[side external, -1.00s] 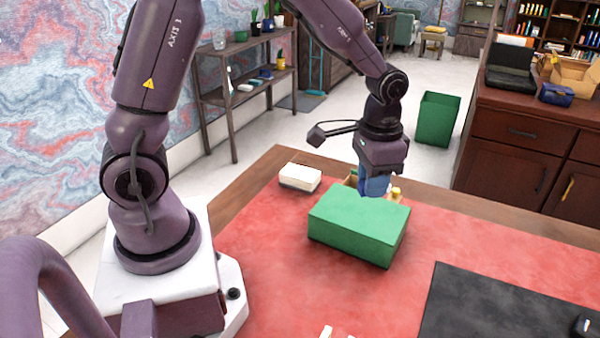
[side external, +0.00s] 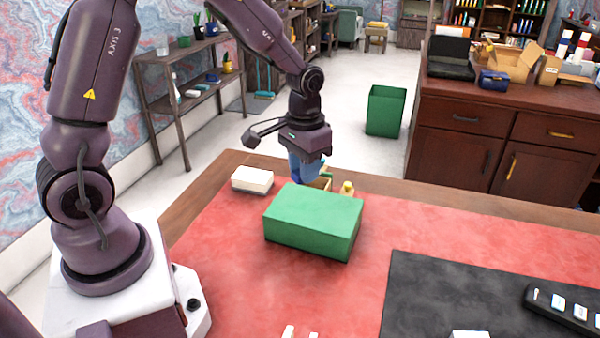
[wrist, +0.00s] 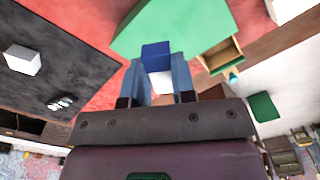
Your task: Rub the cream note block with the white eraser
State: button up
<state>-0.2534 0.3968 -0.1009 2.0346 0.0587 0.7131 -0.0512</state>
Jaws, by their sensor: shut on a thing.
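The cream note block (side external: 252,179) lies at the desk's back left in the side view, left of the green box; a pale corner at the top right of the wrist view (wrist: 287,8) looks like it. My gripper (side external: 303,170) is above and behind the green box, right of the note block and apart from it. In the wrist view, my blue fingers (wrist: 157,78) are shut on the white eraser (wrist: 162,83), which has a blue sleeve. The eraser is not clearly visible in the side view.
The green box (side external: 313,220) stands close in front of my gripper. Its open wooden drawer (wrist: 220,55) has a small knob. A black mat (side external: 430,290) bears a dark device (side external: 565,308) and a white block (wrist: 22,60). The red desk surface is mostly clear.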

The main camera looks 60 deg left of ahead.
jog(key=s+a+f, duration=0.1)
jog(key=a+f, duration=0.1)
jog(key=a, duration=0.7)
jog(key=s+a+f, duration=0.2)
jog(key=a, duration=0.6)
jog(key=m, duration=1.1)
send_over(243, 174)
jog(key=f, duration=0.2)
jog(key=shift+f, duration=3)
jog(key=shift+w+d+f, duration=0.4)
jog(key=shift+w+f, duration=0.15)
jog(key=shift+f, duration=0.15)
jog(key=shift+w+d+f, duration=0.15)
jog(key=shift+w+d, duration=0.9)
jog(key=s+a, duration=0.3)
notch_tip(243, 174, up, 8)
